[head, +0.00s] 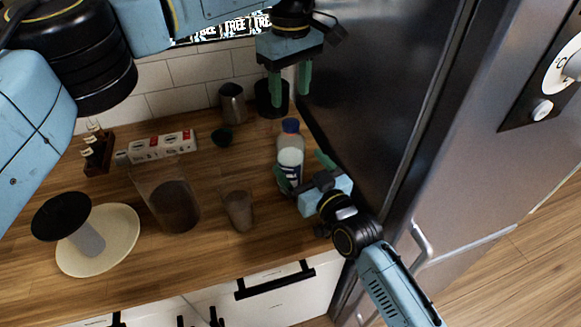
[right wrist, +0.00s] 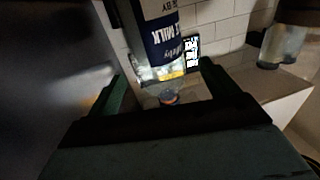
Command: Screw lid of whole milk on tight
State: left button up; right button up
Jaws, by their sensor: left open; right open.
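The whole milk bottle (head: 290,160) stands upright on the wooden counter, beside the dark fridge side. Its blue lid (head: 291,126) sits at the top of the bottle; whether it is tight cannot be told. The label shows upside down on the bottle in the right wrist view (right wrist: 163,40). My left gripper (head: 290,90) is open and empty, pointing down above the lid and apart from it. My right gripper (head: 304,170) is open, low at the bottle's near side, with a finger to either side of it. Contact cannot be told.
A tall dark-filled container (head: 172,200) and a brown cup (head: 239,210) stand left of the bottle. A small dark bowl (head: 222,137), a metal pitcher (head: 232,103) and a black container (head: 266,100) are behind. The fridge side (head: 360,90) closes off the right.

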jog(key=x, duration=0.7)
